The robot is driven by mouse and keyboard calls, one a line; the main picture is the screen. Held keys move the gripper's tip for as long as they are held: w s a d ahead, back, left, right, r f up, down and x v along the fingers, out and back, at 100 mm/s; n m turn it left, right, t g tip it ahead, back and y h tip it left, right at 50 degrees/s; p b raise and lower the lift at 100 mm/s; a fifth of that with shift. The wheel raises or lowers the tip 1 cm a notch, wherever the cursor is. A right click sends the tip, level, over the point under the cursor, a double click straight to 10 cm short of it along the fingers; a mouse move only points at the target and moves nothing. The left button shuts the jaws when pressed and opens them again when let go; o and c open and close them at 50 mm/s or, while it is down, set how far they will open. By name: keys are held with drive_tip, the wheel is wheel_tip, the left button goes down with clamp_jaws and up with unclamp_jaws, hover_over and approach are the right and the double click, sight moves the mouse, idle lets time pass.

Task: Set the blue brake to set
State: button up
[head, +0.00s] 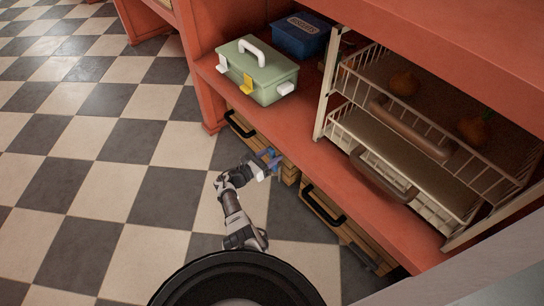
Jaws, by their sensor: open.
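My gripper (271,167) is low beside the wooden crates under the red shelf, at the picture's middle. It is small in this view and open. A small blue piece (271,155) shows right at its fingertips, against the crate front. I cannot tell whether this is the blue brake or part of the gripper, nor whether the fingers touch it. The brake's setting cannot be made out, and my gripper hides part of that spot.
Wooden crates with black handles (323,205) sit below the red shelf (306,152). On the shelf are a green toolbox (262,78), a blue tin (301,38) and a white wire rack (470,150) holding onions. The checkered floor at left is clear.

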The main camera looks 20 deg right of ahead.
drive_tip(key=shift+w+d, duration=0.1)
drive_tip(key=shift+d, duration=0.25)
drive_tip(key=shift+c, duration=0.5)
clamp_jaws()
